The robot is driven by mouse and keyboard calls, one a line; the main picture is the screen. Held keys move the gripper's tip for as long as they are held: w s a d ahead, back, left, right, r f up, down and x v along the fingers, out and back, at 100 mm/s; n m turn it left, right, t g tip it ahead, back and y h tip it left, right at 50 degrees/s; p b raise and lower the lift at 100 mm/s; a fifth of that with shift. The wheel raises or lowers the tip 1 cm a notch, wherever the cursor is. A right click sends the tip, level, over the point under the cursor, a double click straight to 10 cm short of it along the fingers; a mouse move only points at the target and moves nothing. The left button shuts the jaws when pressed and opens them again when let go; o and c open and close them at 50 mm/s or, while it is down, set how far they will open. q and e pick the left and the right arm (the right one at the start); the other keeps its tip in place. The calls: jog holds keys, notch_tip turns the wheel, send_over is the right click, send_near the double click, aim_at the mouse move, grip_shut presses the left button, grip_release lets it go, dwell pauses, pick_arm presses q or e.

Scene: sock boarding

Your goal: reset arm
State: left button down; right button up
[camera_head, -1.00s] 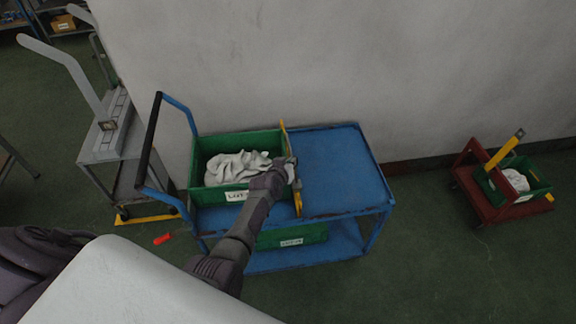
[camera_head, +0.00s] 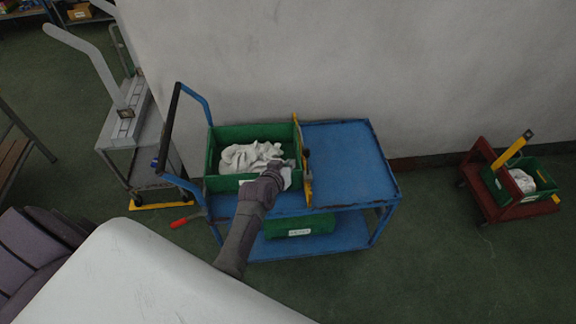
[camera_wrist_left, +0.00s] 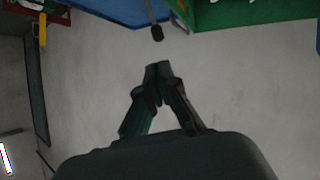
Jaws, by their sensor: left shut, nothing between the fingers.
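My left gripper (camera_head: 290,168) is at the front right corner of a green crate (camera_head: 228,132), beside a yellow upright bar (camera_head: 303,150). In the left wrist view its two fingers (camera_wrist_left: 158,70) meet at the tips, with nothing between them. The crate stands on the left part of a blue cart's top (camera_head: 350,165) and holds a heap of white cloth (camera_head: 245,156). My forearm and gripper hide part of the crate's front. Contact between gripper and crate cannot be told. My right gripper is not in view.
A second green crate (camera_head: 290,225) sits on the cart's lower shelf. A red cart (camera_head: 490,205) with another green crate (camera_head: 540,178) stands at the right. A grey cart (camera_head: 150,125) stands at the left. A pale wall (camera_head: 400,70) runs behind. The cart top's right part is bare.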

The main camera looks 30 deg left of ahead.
pick_arm(q)
jog(key=shift+s+r, duration=0.1)
jog(key=shift+s, duration=0.05)
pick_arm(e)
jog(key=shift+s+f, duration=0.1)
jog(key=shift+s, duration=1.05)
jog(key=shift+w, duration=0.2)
